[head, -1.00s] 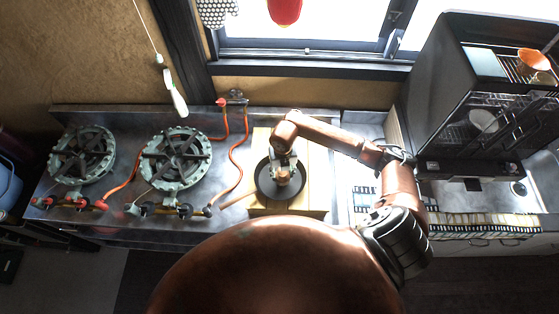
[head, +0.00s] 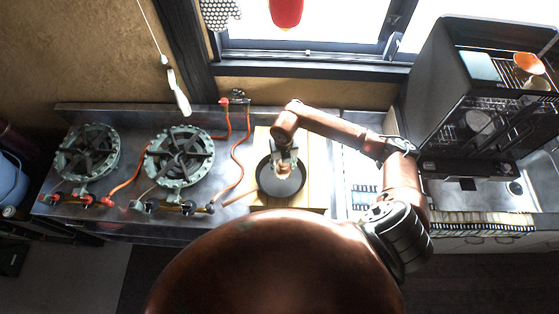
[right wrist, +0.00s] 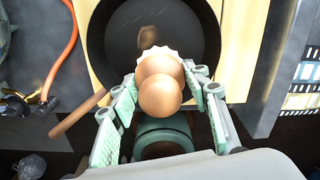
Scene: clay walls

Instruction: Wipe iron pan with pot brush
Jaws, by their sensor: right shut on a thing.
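The iron pan (head: 265,190) is dark and round and lies on a wooden board (head: 316,180), its wooden handle (head: 238,196) pointing left. In the right wrist view the pan (right wrist: 190,30) fills the upper middle, with its handle (right wrist: 78,114) at lower left. My right gripper (head: 284,163) is over the pan, shut on the pot brush (head: 285,170). The brush's round tan knob (right wrist: 160,92) sits between the two fingers, with a pale scalloped bristle edge beyond it. I cannot tell whether the bristles touch the pan. My left gripper is not in view.
Two gas burners (head: 180,155) with orange hoses (head: 238,150) stand left of the board. A dish cabinet (head: 470,95) and a sink (head: 470,195) are at the right. A white-handled thing (head: 183,103) hangs above the burners.

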